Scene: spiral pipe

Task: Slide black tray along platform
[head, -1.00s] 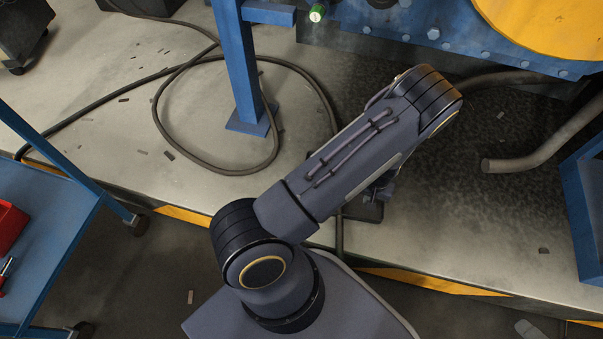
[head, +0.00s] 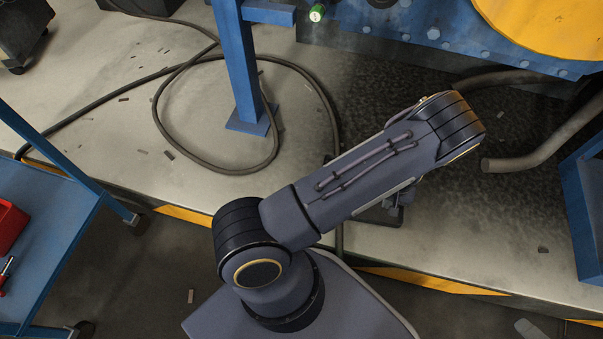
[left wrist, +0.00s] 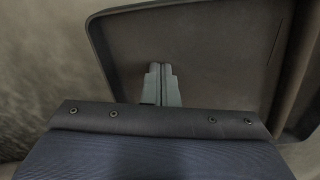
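The black tray (head: 382,215) is mostly hidden under my left arm in the head view; a dark edge shows on the platform (head: 470,235). In the left wrist view the tray (left wrist: 215,50) fills the middle, a shallow dark pan with a raised rim and rounded corners. My left gripper (left wrist: 162,84) shows its two grey fingers side by side, closed together over the inside of the tray. I cannot tell whether the tips touch its floor. My right gripper is not in view.
A blue post (head: 240,70) and a looped cable (head: 160,110) stand left of the arm. A bent pipe (head: 545,145) and a blue frame (head: 588,210) are at the right. A blue cart (head: 45,240) is at left. The platform's front edge has yellow stripes.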

